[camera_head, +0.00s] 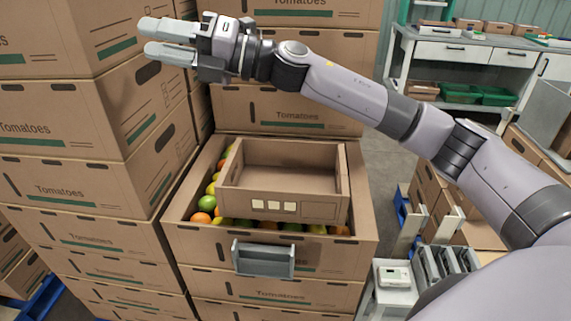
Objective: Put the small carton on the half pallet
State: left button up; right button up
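A small open brown carton (283,205) with three pale squares on its front rests on the tomatoes in a larger open carton (205,238) at the top of a stack. It looks empty inside. My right gripper (143,37) is at the upper left, beyond and above the small carton, and apart from it. Its two grey fingers point left with nothing seen between them; their gap is hard to judge. My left gripper is not in view. A blue pallet edge (402,207) shows at the right beside cartons; I cannot tell whether it is the half pallet.
Tall stacks of tomato cartons (55,120) stand at the left and behind (285,108). A grey shelf bench (465,50) with green bins (490,94) stands at the back right. Some grey floor (374,160) is clear.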

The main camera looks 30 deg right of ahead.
jog(key=s+a+f+n+g+h, duration=0.3)
jog(key=s+f+n+g, duration=0.2)
jog(key=f+n+g, duration=0.3)
jog(key=n+g+h, duration=0.2)
jog(key=h, duration=1.3)
send_near(280, 191)
notch_tip(280, 191, down, 5)
jog(key=f, duration=0.7)
jog(key=shift+s, duration=0.2)
jog(key=shift+a, duration=0.1)
grip_shut()
